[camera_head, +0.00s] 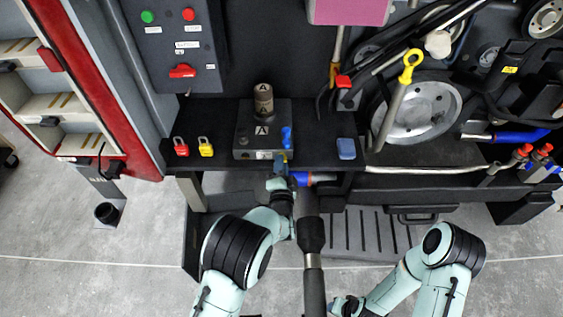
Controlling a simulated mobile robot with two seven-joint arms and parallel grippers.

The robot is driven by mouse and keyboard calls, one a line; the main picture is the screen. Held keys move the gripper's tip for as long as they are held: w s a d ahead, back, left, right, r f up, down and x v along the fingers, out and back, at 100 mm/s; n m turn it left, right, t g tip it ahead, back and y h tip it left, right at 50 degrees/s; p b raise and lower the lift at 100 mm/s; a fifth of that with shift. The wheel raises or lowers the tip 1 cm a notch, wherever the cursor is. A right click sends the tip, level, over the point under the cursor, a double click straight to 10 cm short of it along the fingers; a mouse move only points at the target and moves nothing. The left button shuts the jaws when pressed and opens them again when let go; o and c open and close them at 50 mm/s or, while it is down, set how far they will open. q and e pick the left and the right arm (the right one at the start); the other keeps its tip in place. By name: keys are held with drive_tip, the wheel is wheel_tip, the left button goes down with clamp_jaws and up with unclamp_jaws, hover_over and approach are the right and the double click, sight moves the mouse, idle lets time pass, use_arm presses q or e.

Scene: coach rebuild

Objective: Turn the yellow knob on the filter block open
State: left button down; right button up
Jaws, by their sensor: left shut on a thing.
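The filter block (247,140) is a dark grey box marked A, standing on the black shelf with a canister (263,99) on top. A blue lever (286,138) stands up at its right front. My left gripper (281,167) is at the block's front right corner, just below the blue lever. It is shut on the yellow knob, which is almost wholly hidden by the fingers. My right gripper (345,306) is low at the bottom edge, well away from the block; its fingers are too small and dark to judge.
A red padlock (181,147) and a yellow padlock (205,147) lie left of the block. A blue block (346,148) lies to its right. A control panel (173,45) with a red switch is above left. A yellow-ringed dipstick (397,100) leans at the right.

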use_arm(q)
drive_tip(key=m+p, duration=0.2)
drive_tip(key=m, duration=0.3)
drive_tip(key=shift+m+p, duration=0.35)
drive_tip(key=shift+m, duration=0.05)
drive_tip(key=c, duration=0.9)
unclamp_jaws()
drive_tip(key=shift+f, duration=0.15)
